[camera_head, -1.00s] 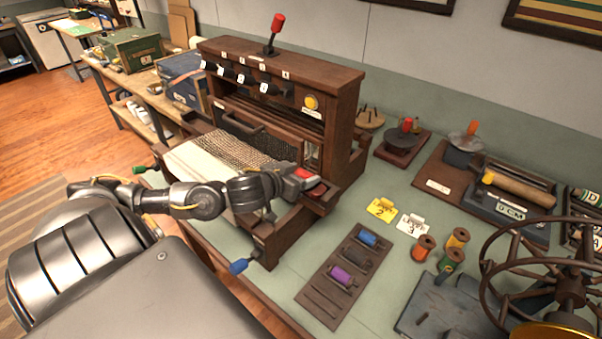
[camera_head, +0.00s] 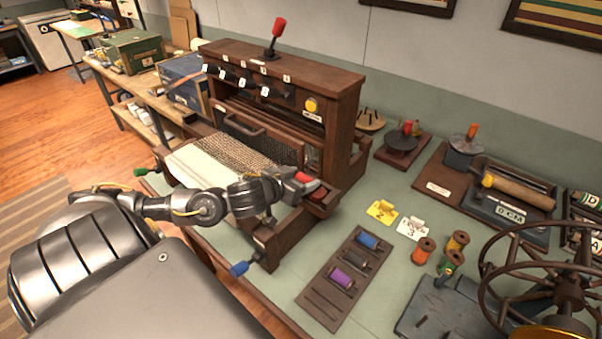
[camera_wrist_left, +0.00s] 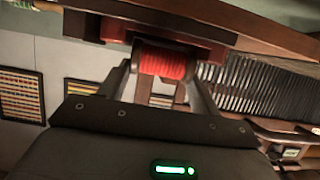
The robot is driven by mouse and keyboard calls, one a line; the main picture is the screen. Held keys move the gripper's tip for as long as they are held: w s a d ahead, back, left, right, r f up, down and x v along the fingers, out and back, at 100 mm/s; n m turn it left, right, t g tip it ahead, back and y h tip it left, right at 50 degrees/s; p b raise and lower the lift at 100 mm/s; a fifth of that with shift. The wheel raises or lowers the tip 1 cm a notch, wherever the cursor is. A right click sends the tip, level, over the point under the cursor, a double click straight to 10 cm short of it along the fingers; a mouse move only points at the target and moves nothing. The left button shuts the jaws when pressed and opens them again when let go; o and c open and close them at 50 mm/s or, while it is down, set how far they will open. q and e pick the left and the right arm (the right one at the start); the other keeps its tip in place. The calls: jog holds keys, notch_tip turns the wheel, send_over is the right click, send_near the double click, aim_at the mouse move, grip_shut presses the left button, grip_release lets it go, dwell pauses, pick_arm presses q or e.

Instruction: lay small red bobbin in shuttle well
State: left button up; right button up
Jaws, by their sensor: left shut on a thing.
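The small red bobbin (camera_head: 304,177) is between the fingers of my left gripper (camera_head: 308,184), at the right front corner of the wooden loom. In the left wrist view the red bobbin (camera_wrist_left: 165,62) lies crosswise between the two fingers (camera_wrist_left: 165,75), which are shut on it. A brown wooden block (camera_head: 324,203) with a red patch on top is right beside the gripper. I take it to be the shuttle holder, but its well is hidden. In the wrist view a dark wooden part (camera_wrist_left: 190,28) is close to the bobbin; contact is unclear. My right gripper is out of view.
The loom (camera_head: 350,95) stands behind, with woven cloth (camera_head: 205,163) at its front. A bobbin rack (camera_head: 322,300) holds blue, dark and purple bobbins. Yellow (camera_head: 381,211) and white (camera_head: 411,228) cards and several thread spools (camera_head: 423,251) are to the right, near a spoked wheel (camera_head: 567,285).

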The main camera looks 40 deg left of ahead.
pick_arm(q)
jog(key=shift+f, duration=0.3)
dwell(0.5)
jog(key=o, duration=1.1)
jog(key=shift+s, duration=0.1)
jog(key=p+v, duration=0.4)
jog(key=v, duration=0.6)
jog(key=shift+s+r, duration=0.25)
jog(key=shift+s, duration=0.05)
jog(key=shift+d, duration=0.1)
